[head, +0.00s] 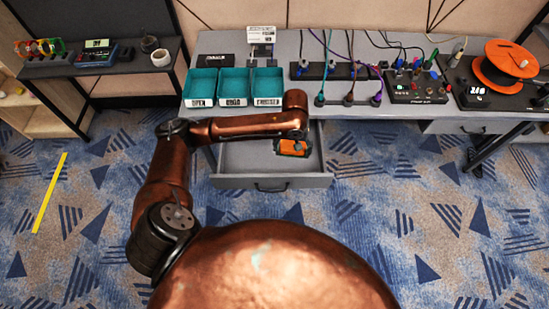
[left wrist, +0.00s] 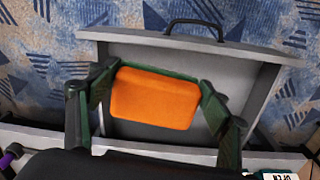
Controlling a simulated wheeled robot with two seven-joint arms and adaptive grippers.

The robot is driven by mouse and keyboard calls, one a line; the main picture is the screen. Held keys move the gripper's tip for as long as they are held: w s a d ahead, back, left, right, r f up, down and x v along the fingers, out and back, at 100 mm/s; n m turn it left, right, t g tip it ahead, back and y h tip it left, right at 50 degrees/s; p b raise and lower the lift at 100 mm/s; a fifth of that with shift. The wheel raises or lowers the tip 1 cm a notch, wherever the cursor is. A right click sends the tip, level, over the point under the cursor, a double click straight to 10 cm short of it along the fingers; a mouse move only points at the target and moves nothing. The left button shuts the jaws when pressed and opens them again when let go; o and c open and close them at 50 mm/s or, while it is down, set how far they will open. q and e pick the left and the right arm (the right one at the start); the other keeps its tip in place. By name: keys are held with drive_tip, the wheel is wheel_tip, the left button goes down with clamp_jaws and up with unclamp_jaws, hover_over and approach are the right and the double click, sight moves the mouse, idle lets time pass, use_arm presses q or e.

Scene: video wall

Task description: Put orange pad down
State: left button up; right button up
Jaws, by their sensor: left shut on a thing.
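My left gripper (left wrist: 157,105) is shut on the orange pad (left wrist: 155,97), with one finger on each side of it. In the head view the orange pad (head: 292,147) and my left gripper (head: 291,149) are over the open grey drawer (head: 245,181). The drawer (left wrist: 245,120) shows behind the pad in the left wrist view, and its bare floor is visible around the pad. I cannot tell whether the pad touches the drawer floor. My right gripper is in neither view.
Three teal bins (head: 201,87) with labels stand on the grey table (head: 300,50) above the drawer. Power strips with cables (head: 348,98), a control box (head: 415,88) and an orange cable reel (head: 507,68) fill the table's right. A dark side table (head: 100,66) stands at left.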

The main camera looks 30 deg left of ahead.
use_arm(q)
wheel_tip(320, 180, down, 12)
drive_tip(key=a+n+b, duration=0.2)
drive_tip(key=b, duration=0.6)
hover_over(272, 157)
wheel_tip(272, 157, down, 10)
drive_tip(key=shift+s+d+r, duration=0.1)
drive_tip(key=shift+s+r, duration=0.05)
drive_tip(key=shift+r, duration=0.05)
wheel_tip(272, 157, down, 4)
drive_tip(key=shift+r+b, duration=0.25)
drive_tip(key=shift+b, duration=0.5)
drive_tip(key=shift+r, duration=0.1)
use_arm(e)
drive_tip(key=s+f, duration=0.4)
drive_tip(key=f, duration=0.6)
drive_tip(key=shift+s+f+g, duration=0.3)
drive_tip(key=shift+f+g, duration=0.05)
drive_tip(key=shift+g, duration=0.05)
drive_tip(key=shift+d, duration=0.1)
use_arm(q)
drive_tip(key=o, duration=1)
